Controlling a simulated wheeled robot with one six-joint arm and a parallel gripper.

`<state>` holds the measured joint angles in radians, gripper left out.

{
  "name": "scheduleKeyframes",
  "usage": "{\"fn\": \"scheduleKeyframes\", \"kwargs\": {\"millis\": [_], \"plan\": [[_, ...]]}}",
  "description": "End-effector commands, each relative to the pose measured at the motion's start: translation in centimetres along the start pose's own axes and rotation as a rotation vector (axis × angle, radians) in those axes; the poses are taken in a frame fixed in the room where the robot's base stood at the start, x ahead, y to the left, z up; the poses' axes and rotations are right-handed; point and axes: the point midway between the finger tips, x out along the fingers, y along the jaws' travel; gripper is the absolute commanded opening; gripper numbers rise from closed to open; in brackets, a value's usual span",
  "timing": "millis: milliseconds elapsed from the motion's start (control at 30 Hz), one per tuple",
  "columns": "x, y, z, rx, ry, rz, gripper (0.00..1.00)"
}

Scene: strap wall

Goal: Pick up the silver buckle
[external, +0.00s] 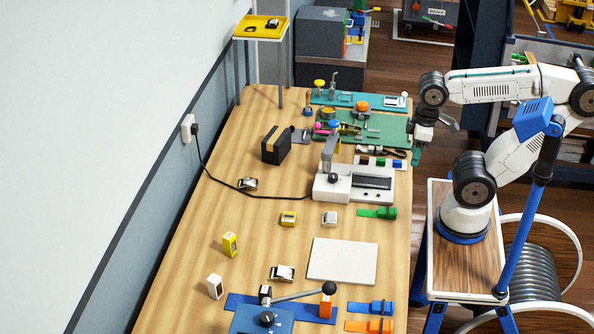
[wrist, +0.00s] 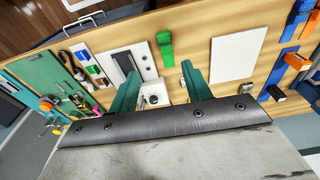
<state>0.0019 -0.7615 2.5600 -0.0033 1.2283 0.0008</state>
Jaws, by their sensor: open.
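Three small silver metal buckles lie on the wooden workbench in the external view: one at the back left (external: 247,184) near the black cable, one in the middle (external: 329,218), and one left of the white sheet's front corner (external: 282,273). I cannot tell which one the task means. A small silver piece, possibly one of them, shows beyond the white sheet in the wrist view (wrist: 245,87).
A white press (external: 332,185) stands between my gripper and the back left buckle. A yellow-and-silver buckle (external: 288,218), a yellow upright block (external: 230,244), a flat white sheet (external: 343,261) and a blue lever tool (external: 268,318) share the bench. Bare wood lies around the buckles.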

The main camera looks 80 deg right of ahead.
Motion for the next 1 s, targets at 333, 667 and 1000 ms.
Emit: {"fn": "scheduleKeyframes", "kwargs": {"millis": [333, 667, 1000], "plan": [[0.0, 0.0, 0.0, 0.000, 0.000, 0.000, 0.49], [0.0, 0.0, 0.0, 0.000, 0.000, 0.000, 0.73], [1.7, -0.6, -0.8, -0.028, -0.094, -0.002, 0.73]]}}
